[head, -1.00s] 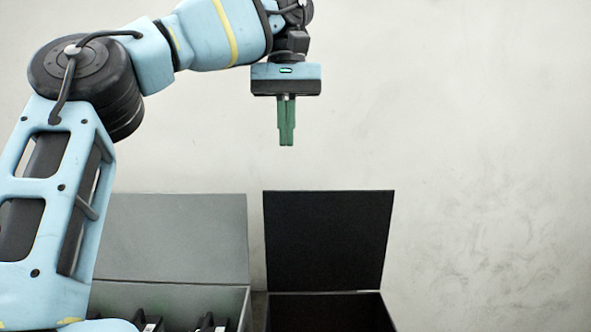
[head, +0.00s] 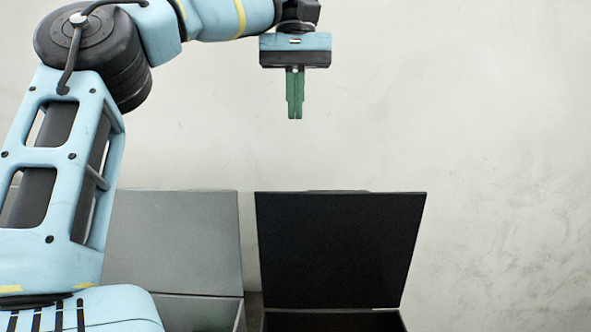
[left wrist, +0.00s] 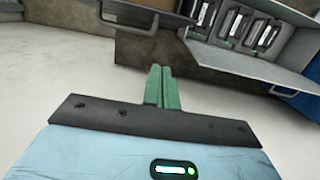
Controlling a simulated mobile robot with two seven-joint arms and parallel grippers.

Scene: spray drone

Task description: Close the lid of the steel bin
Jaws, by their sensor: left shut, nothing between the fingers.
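The steel bin seems to be the grey one at the lower left of the head view. Its grey lid (head: 172,240) stands open, raised at the back, and its left side is hidden by my left arm. Only a little of the bin's inside (head: 198,312) shows. My left gripper (head: 295,117) has green fingers, shut and empty, pointing down high above and to the right of the grey lid. The shut fingers also show in the left wrist view (left wrist: 161,72), apart from a grey open bin (left wrist: 270,68) at the upper right. My right gripper is out of view.
A black bin stands just right of the grey one, its black lid (head: 340,245) also raised. A pale wall (head: 500,110) is behind. In the left wrist view, a handle (left wrist: 138,14) is at the top and a blue thing (left wrist: 303,100) at the right edge.

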